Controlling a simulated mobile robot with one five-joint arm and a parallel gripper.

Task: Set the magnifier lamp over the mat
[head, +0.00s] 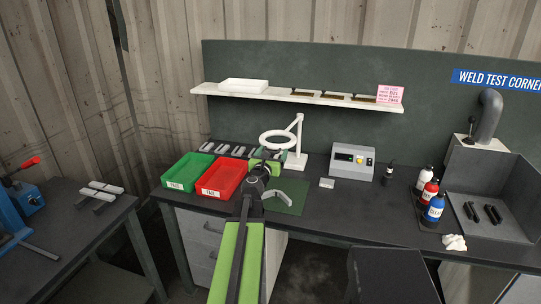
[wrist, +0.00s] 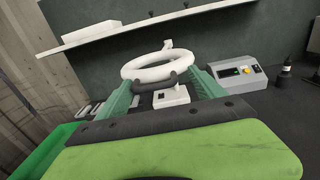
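The white magnifier lamp (head: 298,123) stands at the back of the bench, its ring head reaching left and forward. The ring (wrist: 123,70) has a dark curved handle (wrist: 158,86) on its near side. The dark green mat (head: 296,187) lies on the bench in front of the lamp base, partly hidden by my arm. My gripper (head: 265,155) is at the near side of the ring, left of and behind the mat. In the wrist view its green fingers (wrist: 163,88) are apart, with the handle at their tips. I cannot tell whether they touch it.
Green (head: 185,173) and red (head: 220,179) bins stand left of the mat. A pale curved piece (head: 276,196) shows over the mat. A grey control box (head: 352,162) and small bottle (head: 388,173) stand right of the lamp. A shelf (head: 300,97) runs above.

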